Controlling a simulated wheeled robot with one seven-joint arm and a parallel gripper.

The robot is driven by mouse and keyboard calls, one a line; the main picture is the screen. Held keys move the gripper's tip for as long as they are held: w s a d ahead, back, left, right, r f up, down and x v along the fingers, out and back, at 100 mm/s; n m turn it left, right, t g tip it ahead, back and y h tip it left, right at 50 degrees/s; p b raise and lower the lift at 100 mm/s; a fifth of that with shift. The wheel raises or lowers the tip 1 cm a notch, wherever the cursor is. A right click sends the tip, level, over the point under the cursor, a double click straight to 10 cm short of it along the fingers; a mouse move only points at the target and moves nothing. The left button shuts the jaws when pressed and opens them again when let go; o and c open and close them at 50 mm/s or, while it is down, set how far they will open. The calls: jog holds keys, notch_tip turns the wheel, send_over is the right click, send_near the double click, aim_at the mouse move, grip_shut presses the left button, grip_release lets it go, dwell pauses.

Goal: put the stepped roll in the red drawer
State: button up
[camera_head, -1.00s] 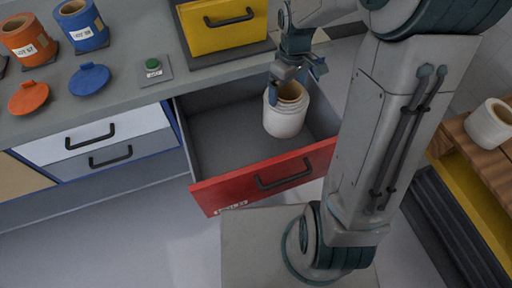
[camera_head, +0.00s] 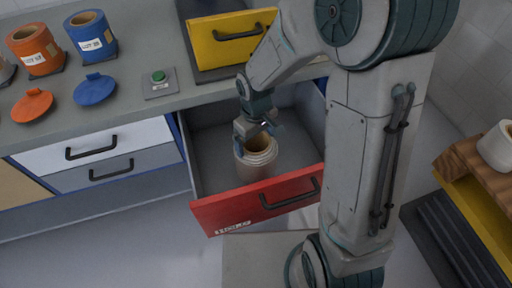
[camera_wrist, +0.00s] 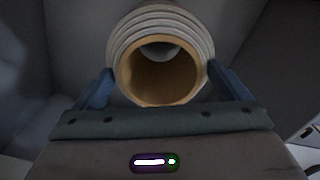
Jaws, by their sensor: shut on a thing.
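The stepped roll (camera_head: 257,160) is white with ridged rings at its end and a tan hollow core. It stands roughly upright inside the open red drawer (camera_head: 225,212). My gripper (camera_head: 257,131) is shut on the roll at its upper end. In the wrist view the roll (camera_wrist: 120,40) sits between the two blue fingers (camera_wrist: 160,88), its open core facing the camera. I cannot tell whether its base touches the drawer floor.
On the counter are an orange pot (camera_head: 36,52), a blue pot (camera_head: 90,38), their lids and a green button (camera_head: 158,77). Another white roll (camera_head: 497,147) lies at right on a wooden board (camera_head: 470,160).

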jog(key=shift+a+f+b, duration=0.1)
jog(key=shift+f+b, duration=0.35)
jog(key=shift+f, duration=1.65)
jog(key=o, duration=1.7)
notch_tip(320, 180, up, 18)
jog(key=m+t+p, duration=0.1)
jog(key=m+p, duration=0.1)
jog(key=m, duration=0.2)
send_over(255, 147)
jog(key=s+d, duration=0.8)
jog(key=s, duration=0.1)
jog(key=s+d+m, duration=0.1)
jog(key=s, duration=0.1)
jog(key=s+d+r+m, duration=0.1)
jog(key=s+d, duration=0.1)
jog(key=s+d+r+m+t, duration=0.1)
jog(key=s+d, duration=0.1)
jog(key=s, duration=0.1)
jog(key=shift+r+m, duration=0.25)
jog(key=shift+m, duration=0.05)
jog(key=shift+w, duration=0.1)
